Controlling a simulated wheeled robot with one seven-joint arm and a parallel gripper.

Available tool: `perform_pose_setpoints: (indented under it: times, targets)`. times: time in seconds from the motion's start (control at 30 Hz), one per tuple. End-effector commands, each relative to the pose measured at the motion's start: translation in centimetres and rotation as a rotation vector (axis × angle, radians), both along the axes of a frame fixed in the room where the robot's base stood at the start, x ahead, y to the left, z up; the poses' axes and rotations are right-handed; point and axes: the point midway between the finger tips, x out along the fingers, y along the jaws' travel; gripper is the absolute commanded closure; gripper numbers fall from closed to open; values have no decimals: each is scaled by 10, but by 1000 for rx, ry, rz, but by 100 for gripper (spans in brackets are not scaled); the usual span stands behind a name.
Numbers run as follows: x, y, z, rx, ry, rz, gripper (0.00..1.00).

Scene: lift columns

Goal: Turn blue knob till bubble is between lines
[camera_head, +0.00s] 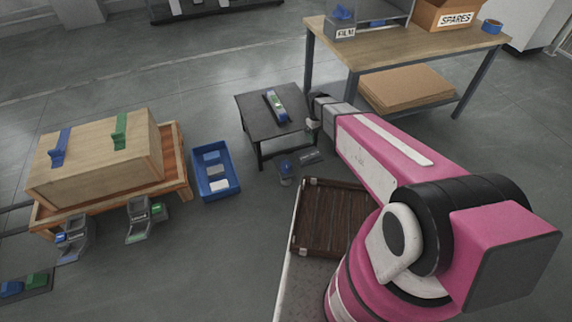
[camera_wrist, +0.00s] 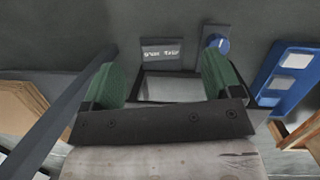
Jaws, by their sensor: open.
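The blue knob (camera_head: 285,166) sits on a small grey post or box beside the front of the low dark table. It also shows in the wrist view (camera_wrist: 217,44), up and right of the fingers. My gripper (camera_head: 313,125) is at the table's right edge, partly hidden by my arm. In the wrist view my gripper (camera_wrist: 160,84) is open, with green finger pads apart, and the knob is outside them.
A labelled plate (camera_head: 311,157) lies right of the knob. A blue tray (camera_head: 217,190) is on the floor to the left. A wooden box (camera_head: 92,160) with blue and green handles stands farther left. A workbench (camera_head: 400,40) stands behind. Floor between tray and table is clear.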

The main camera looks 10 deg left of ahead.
Motion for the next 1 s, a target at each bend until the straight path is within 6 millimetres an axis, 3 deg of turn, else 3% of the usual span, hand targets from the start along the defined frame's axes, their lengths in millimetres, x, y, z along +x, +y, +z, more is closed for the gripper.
perform_pose_setpoints:
  times: [0.03,0.2,0.3,0.43,0.63,0.77,1.0]
  targets:
    - [12,28,-23,-13,19,63,16]
    - [20,102,-80,-56,76,264,16]
    - [18,140,-109,-79,106,365,16]
    - [14,173,-134,-101,133,459,16]
    - [8,190,-150,-114,150,512,16]
    - [6,185,-160,-113,149,512,16]
    - [1,171,-198,-114,150,511,16]
